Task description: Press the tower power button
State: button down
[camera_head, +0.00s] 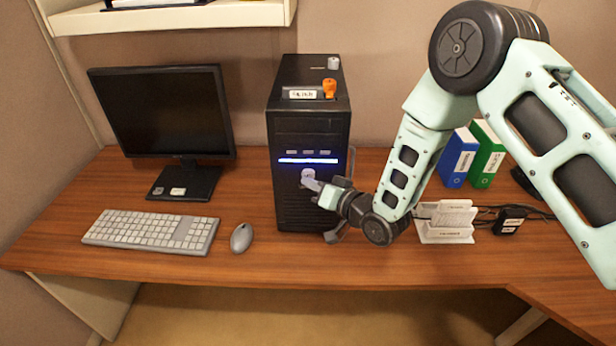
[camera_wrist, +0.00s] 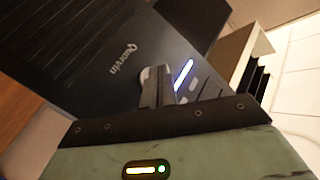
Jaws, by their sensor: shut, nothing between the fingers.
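The black computer tower (camera_head: 309,140) stands upright on the desk, with a lit blue-white strip (camera_head: 308,160) across its front. Below the strip is a pale, round-cornered power button (camera_head: 308,175). My gripper (camera_head: 306,182) is shut and empty, with its fingertips at the lower edge of the button. In the wrist view the tower front (camera_wrist: 100,45) is tilted, and the shut fingers (camera_wrist: 153,80) reach to the pale button (camera_wrist: 146,74), partly covering it. Whether they touch or press it I cannot tell.
A monitor (camera_head: 162,112), keyboard (camera_head: 150,231) and mouse (camera_head: 241,238) are to the left. An orange item (camera_head: 329,88) sits on the tower. Blue (camera_head: 458,158) and green (camera_head: 487,155) binders and a white holder (camera_head: 446,222) are to the right. The desk front is clear.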

jog(key=shift+w, duration=0.5)
dwell(0.5)
jog(key=shift+s, duration=0.1)
jog(key=shift+s+b, duration=0.35)
jog(key=shift+s, duration=0.5)
jog(key=s+b, duration=0.1)
jog(key=s, duration=0.5)
jog(key=shift+a, duration=0.1)
dwell(0.3)
jog(key=s+d+r+n+g+h, duration=0.2)
jog(key=s+d+r+g+h, duration=0.1)
jog(key=s, duration=0.6)
jog(key=s+d+r+n+g+h, duration=0.2)
jog(key=s+d+r+g+h, duration=0.2)
jog(key=s, duration=0.5)
jog(key=s+d+r+n+g+h, duration=0.2)
jog(key=s+d+r+g+h, duration=0.1)
jog(key=s+d+r+g, duration=0.2)
jog(key=s+r, duration=0.2)
jog(key=s, duration=0.2)
jog(key=shift+s+d+r+n+h, duration=0.15)
jog(key=shift+s+d+n+h, duration=0.15)
jog(key=shift+d, duration=0.05)
